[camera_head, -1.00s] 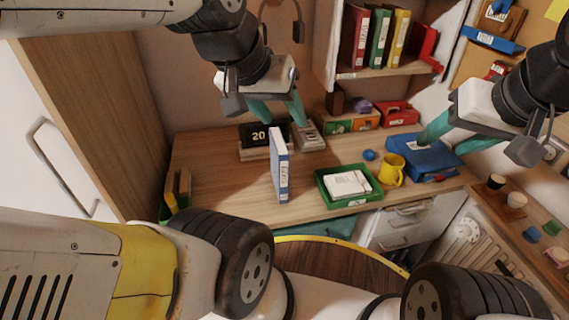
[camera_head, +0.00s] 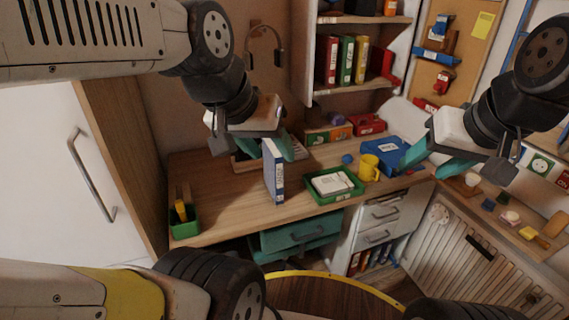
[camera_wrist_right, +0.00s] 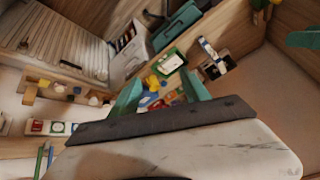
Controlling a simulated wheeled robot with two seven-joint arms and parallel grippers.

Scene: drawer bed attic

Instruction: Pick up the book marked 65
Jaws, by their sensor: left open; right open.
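I cannot read the number 65 on any book. A blue-spined book with a white label (camera_head: 273,170) stands upright on the desk (camera_head: 221,200). A red book (camera_head: 331,60), a green book (camera_head: 347,59) and a yellow book (camera_head: 361,60) stand on the wall shelf; several more books (camera_head: 372,256) stand low under the drawers. My left gripper (camera_head: 280,146) is open and empty, in front of and above the upright book's top in the picture. My right gripper (camera_head: 412,158) is open and empty near the blue box (camera_head: 388,151); its teal fingers also show in the right wrist view (camera_wrist_right: 161,92).
A green tray (camera_head: 322,198) holding a white item lies right of the upright book, beside a yellow mug (camera_head: 369,167). A green pencil holder (camera_head: 184,226) stands at the desk's left end. Teal and white drawers are below.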

